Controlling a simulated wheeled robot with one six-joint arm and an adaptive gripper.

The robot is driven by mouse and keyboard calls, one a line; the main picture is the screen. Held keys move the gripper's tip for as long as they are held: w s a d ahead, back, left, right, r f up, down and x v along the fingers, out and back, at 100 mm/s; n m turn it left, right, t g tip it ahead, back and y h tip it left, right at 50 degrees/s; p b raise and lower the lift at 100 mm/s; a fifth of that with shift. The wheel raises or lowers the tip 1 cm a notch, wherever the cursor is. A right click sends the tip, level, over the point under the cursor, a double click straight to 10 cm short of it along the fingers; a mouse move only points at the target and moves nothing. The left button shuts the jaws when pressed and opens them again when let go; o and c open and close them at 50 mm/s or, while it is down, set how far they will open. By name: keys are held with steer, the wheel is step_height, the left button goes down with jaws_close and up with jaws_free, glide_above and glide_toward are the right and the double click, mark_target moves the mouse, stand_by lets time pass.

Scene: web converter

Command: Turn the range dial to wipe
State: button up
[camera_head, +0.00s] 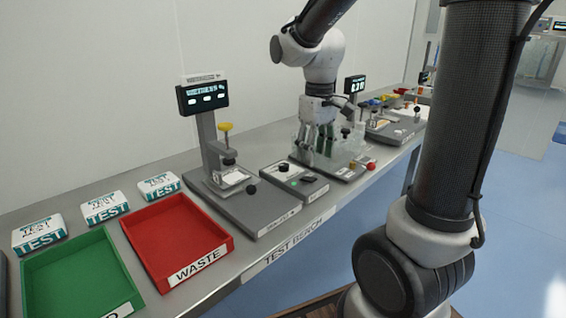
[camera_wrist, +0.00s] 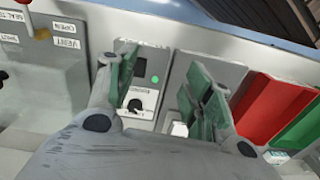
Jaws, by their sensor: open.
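The range dial is a black knob (camera_head: 284,167) on a small grey control box (camera_head: 268,176) on the test bench. In the wrist view the dial (camera_wrist: 134,105) shows near my left finger, with small markings around it that I cannot read. Its setting is unclear. A black switch (camera_wrist: 139,68) and a green light (camera_wrist: 155,79) are on the same box. My gripper (camera_head: 318,140) points down, open and empty, to the right of the box in the head view. In the wrist view the green-padded fingers (camera_wrist: 163,75) stand apart on either side of the box.
A tester with a screen (camera_head: 203,96) and yellow knob stands left of the box. A clear-walled fixture with a red knob (camera_head: 371,166) is by my gripper. Further left are a red WASTE tray (camera_head: 222,252), a green tray (camera_head: 118,262) and TEST boxes (camera_head: 104,208).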

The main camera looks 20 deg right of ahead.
mark_target(283, 165)
steer(key=w+f+n, duration=0.1)
steer(key=w, duration=0.2)
steer(key=w+a+f+n, duration=0.1)
steer(key=w+n, duration=0.1)
steer(key=w, duration=0.2)
steer(key=w+a+f+n, duration=0.1)
steer(key=w+f+n, duration=0.1)
steer(key=w, duration=0.1)
steer(key=shift+w+a+g, duration=0.1)
steer(key=shift+w+g, duration=0.2)
steer(key=shift+g, duration=0.1)
steer(key=w+n, duration=0.1)
steer(key=w+r+n, duration=0.1)
steer(key=w+n, duration=0.1)
steer(key=shift+w+a+r+t, duration=0.25)
steer(key=shift+w+r+t, duration=0.1)
steer(key=shift+w+t, duration=0.05)
steer(key=shift+r+n, duration=0.2)
steer(key=shift+n, duration=0.6)
steer(key=shift+f+n, duration=0.25)
steer(key=shift+n, duration=0.35)
step_height(283, 165, down, 7)
steer(key=shift+f, duration=0.2)
steer(key=shift+c, duration=0.2)
steer(key=c, duration=1)
